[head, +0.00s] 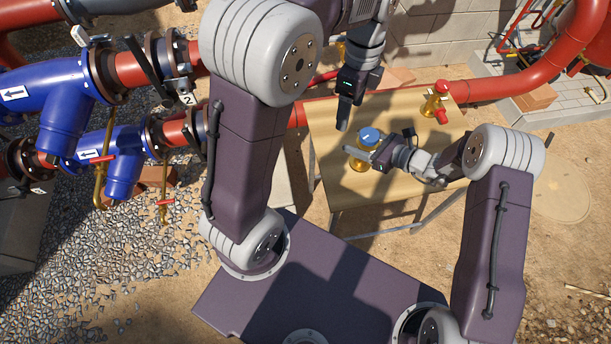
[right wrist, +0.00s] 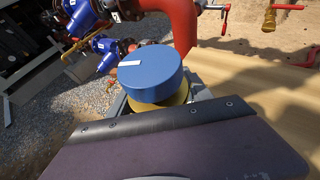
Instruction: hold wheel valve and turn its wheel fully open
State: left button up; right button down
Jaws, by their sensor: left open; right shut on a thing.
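The wheel valve stands on the wooden table, with a blue wheel (head: 369,136) on a brass body (head: 358,163). In the right wrist view the round blue wheel (right wrist: 150,75) carries a white mark near its left rim, and part of the brass body (right wrist: 165,101) shows below it. My right gripper (head: 364,153) reaches in from the right and is shut on the valve's body, below the wheel. My left gripper (head: 343,124) is open and points down, above and a little left of the wheel, apart from it. My right gripper hides part of the body.
The wooden table (head: 325,180) has bare board around the valve. A brass valve with red handles (head: 436,101) stands at its back right. A red pipe (head: 500,80) runs behind the table. Blue pipe fittings (head: 62,90) stand on gravel at the left.

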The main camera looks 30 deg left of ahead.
pick_arm(q)
jog(key=s+a+f+n, duration=0.2)
jog(key=s+f+n, duration=0.8)
jog(key=s, duration=0.5)
jog(key=shift+a+f+n+g, duration=0.3)
jog(key=shift+a+f, duration=0.05)
jog(key=shift+f, duration=0.35)
jog(key=shift+s, duration=0.1)
